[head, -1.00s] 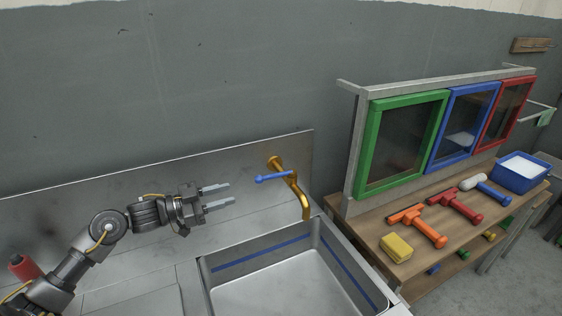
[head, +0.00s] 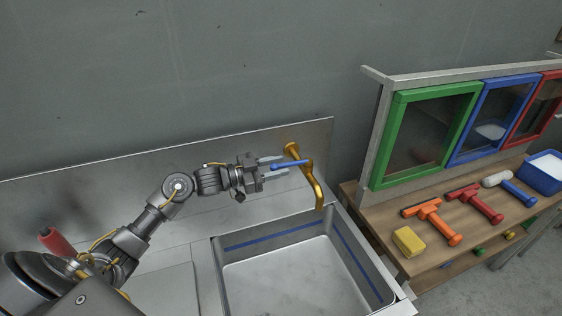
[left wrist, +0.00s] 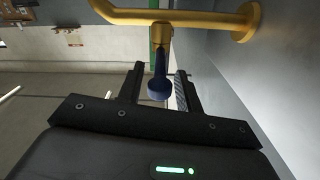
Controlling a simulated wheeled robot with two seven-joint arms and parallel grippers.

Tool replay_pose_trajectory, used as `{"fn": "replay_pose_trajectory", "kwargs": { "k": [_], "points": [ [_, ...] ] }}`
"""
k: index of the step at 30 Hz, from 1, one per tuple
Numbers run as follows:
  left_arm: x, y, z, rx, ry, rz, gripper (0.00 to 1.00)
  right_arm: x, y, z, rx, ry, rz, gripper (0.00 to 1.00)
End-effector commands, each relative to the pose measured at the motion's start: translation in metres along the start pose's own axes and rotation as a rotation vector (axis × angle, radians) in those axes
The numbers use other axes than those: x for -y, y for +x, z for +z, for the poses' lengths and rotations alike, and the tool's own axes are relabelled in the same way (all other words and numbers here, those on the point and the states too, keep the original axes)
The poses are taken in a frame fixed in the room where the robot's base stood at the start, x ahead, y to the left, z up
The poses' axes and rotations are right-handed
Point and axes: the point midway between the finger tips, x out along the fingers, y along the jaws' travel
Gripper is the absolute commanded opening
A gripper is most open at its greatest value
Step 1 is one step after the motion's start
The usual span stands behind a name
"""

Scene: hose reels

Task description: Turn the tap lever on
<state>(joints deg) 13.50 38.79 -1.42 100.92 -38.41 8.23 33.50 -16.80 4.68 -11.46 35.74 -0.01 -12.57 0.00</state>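The brass tap (head: 312,183) is fixed to the metal splashback above the sink, and its spout curves down over the basin. Its blue lever (head: 290,164) points left, toward my left gripper (head: 273,166). The left gripper is open, with one finger on each side of the lever's end. In the left wrist view the blue lever (left wrist: 159,84) hangs between the two open fingers (left wrist: 157,90), with a gap at its left and close to the right finger. The brass tap pipe (left wrist: 180,17) crosses the top of that view. My right gripper is not in view.
The steel sink (head: 300,275) lies below the tap. To the right, a wooden table (head: 385,222) holds a yellow sponge (head: 408,241), an orange squeegee (head: 432,218), a red squeegee and a blue tub (head: 543,174). Green, blue and red framed panes stand behind them.

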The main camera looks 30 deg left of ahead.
Motion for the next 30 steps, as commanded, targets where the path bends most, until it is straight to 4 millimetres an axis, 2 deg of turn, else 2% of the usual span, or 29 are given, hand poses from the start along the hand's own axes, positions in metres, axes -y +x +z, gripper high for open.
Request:
{"fn": "replay_pose_trajectory", "kwargs": {
  "k": [5,13,14,22,30],
  "points": [
    [0.0,0.012,-0.001,0.0,0.0,0.0,0.35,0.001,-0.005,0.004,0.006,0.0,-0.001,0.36],
    [-0.001,0.013,0.0,0.001,0.0,0.001,0.35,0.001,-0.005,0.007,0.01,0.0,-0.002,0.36],
    [-0.001,0.013,0.0,0.001,0.0,0.001,0.34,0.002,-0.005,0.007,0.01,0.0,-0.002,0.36],
    [0.0,0.013,0.0,0.001,0.0,0.001,0.0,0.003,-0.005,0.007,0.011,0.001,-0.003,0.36],
    [-0.003,0.018,0.0,0.0,0.0,0.0,0.0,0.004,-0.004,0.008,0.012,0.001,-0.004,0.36]
  ]
}}
